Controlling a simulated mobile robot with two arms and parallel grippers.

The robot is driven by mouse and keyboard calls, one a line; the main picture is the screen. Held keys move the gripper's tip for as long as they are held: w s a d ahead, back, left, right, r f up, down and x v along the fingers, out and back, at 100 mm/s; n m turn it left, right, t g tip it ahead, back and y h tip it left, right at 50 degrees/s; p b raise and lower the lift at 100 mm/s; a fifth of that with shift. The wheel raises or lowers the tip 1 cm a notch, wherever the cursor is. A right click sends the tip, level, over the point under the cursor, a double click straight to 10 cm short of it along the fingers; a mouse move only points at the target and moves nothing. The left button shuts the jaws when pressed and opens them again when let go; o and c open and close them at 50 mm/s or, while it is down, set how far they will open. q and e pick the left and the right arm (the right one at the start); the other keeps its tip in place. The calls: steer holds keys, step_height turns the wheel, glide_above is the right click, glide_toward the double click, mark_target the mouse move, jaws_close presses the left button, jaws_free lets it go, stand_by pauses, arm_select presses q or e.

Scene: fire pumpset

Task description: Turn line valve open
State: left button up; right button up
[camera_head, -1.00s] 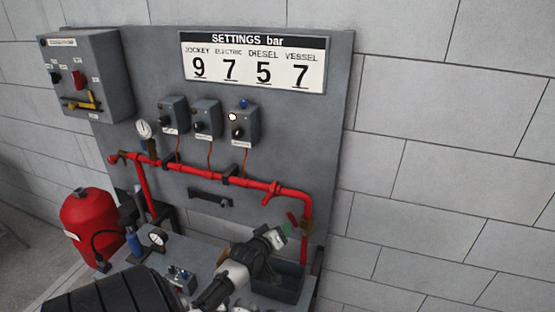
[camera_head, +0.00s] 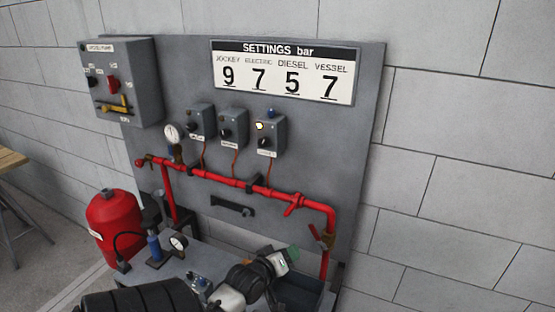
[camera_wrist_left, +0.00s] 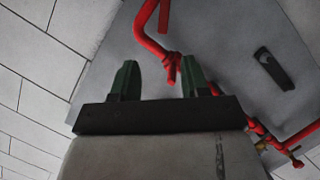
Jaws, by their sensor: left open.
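A red pipe (camera_head: 224,179) runs along the grey panel and bends down at its right end. A red valve handle (camera_head: 293,204) sits slantwise across its horizontal run. A second red lever (camera_head: 316,233) is by a brass-coloured fitting on the down pipe. I cannot tell which one is the line valve. My left gripper (camera_head: 293,254) is open and empty, below and left of the second lever. In the left wrist view, its two dark green fingers (camera_wrist_left: 160,82) are apart. The slanted valve handle (camera_wrist_left: 172,66) shows between them, beyond the tips. My right gripper is not in view.
Control boxes (camera_head: 233,126) and a pressure gauge (camera_head: 173,134) are above the pipe. A black bracket (camera_head: 232,206) is below it. A dark open tank (camera_head: 301,291) is under the gripper. A red vessel (camera_head: 112,222) stands at the left.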

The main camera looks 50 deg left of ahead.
arm_select(q)
steer(key=shift+b+v, duration=0.3)
steer(key=shift+v, duration=1.45)
steer(key=shift+r, duration=0.1)
steer(key=shift+c, duration=0.2)
